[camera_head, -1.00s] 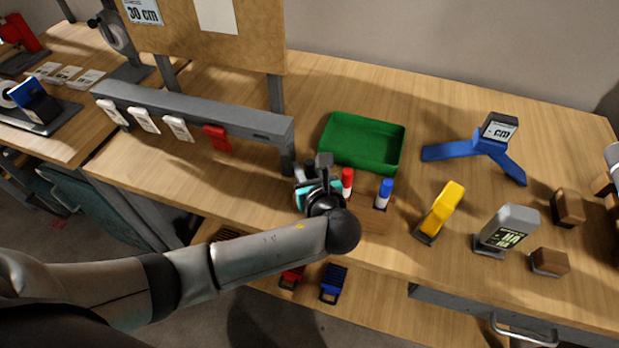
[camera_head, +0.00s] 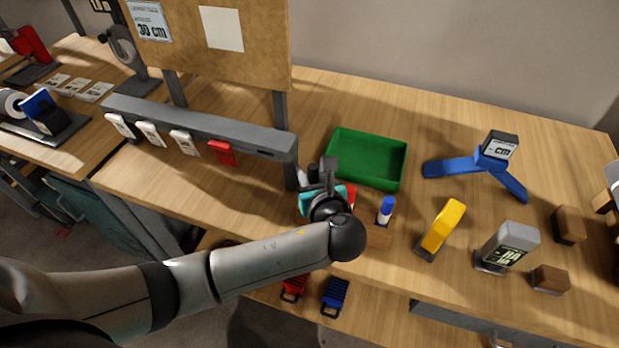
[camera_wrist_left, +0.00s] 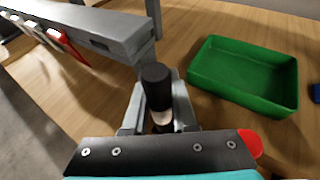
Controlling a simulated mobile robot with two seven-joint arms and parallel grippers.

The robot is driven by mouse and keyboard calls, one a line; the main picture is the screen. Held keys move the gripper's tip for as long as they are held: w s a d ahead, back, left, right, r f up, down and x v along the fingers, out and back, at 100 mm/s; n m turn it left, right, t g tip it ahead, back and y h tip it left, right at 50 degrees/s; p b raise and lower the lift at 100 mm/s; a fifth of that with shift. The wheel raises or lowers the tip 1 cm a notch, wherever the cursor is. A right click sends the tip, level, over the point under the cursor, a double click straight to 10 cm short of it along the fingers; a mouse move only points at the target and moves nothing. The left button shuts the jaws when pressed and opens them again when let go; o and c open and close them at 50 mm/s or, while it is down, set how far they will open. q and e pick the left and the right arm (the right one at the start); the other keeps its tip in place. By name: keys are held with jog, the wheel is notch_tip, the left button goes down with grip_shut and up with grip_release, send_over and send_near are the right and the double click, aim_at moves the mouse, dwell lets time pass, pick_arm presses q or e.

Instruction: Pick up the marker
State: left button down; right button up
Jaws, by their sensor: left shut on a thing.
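A black-capped marker (camera_wrist_left: 157,88) with a pale body stands between the fingers of my left gripper (camera_wrist_left: 160,116) in the left wrist view. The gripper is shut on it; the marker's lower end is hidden. In the head view my left gripper (camera_head: 318,183) is above the left end of a wooden block (camera_head: 378,236), and the black cap (camera_head: 312,172) shows just beside it. A red marker (camera_head: 351,194) is partly hidden behind the gripper. A blue-capped marker (camera_head: 386,211) stands upright in the block. My right gripper is not in view.
A green tray (camera_head: 367,160) lies just behind the gripper. A grey rail (camera_head: 200,124) with tags and an upright board (camera_head: 210,45) stand to the left. A yellow tool (camera_head: 443,226), a blue stand (camera_head: 485,160) and a grey device (camera_head: 508,245) are to the right.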

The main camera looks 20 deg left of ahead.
pick_arm(q)
notch_tip(320, 180, up, 16)
jog(key=p, duration=0.5)
jog(key=shift+r, duration=0.25)
jog(key=c, duration=1.2)
grip_release()
jog(key=shift+c, duration=0.2)
grip_shut()
notch_tip(320, 180, up, 7)
jog(key=p, duration=1)
